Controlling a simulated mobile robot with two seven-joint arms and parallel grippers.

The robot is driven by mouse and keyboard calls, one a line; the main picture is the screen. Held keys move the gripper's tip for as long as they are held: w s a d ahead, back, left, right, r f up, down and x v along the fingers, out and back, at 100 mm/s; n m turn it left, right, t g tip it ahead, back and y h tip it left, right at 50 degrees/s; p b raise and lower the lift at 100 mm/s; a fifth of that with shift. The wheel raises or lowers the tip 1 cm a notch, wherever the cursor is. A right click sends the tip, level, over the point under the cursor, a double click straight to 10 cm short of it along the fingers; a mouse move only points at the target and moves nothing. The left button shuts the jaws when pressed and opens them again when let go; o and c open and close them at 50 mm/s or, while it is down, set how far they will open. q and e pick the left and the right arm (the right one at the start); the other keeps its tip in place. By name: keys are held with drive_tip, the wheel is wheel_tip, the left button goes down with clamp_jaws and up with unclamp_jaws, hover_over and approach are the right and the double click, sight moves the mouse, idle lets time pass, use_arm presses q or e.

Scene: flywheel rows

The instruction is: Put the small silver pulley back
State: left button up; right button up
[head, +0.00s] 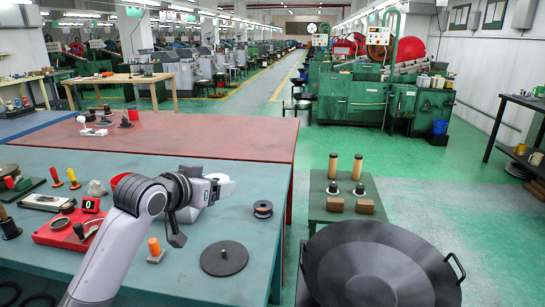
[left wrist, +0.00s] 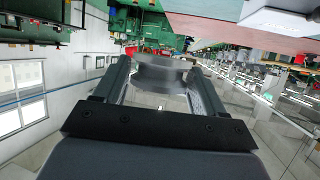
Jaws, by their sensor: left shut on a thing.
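My left gripper (head: 218,188) reaches over the teal table from the left. In the left wrist view, its two fingers (left wrist: 160,85) are closed around a grey, grooved wheel, the small silver pulley (left wrist: 160,72). In the head view, the pulley (head: 226,184) shows as a pale shape at the gripper's tip, partly hidden by the gripper. It appears held above the table. A dark round base with a short upright peg (head: 224,258) stands on the table, in front of the gripper, with no pulley on it. My right gripper is not in view.
A small dark spool (head: 263,209) lies on the teal table (head: 262,240) right of the gripper. A big black pan (head: 380,268) is at the right. A red table (head: 220,137) lies behind.

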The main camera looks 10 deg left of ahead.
use_arm(q)
drive_tip(key=s+a+f+n+y, duration=0.1)
drive_tip(key=s+f, duration=0.4)
drive_tip(key=s, duration=0.5)
drive_tip(key=s+a+f+n+y, duration=0.1)
drive_tip(key=s+f+n+y, duration=0.1)
drive_tip(key=s+f, duration=0.4)
drive_tip(key=s+y, duration=0.1)
drive_tip(key=s, duration=0.3)
drive_tip(key=shift+f+t, duration=0.25)
drive_tip(key=shift+t, duration=0.05)
drive_tip(key=shift+f, duration=0.2)
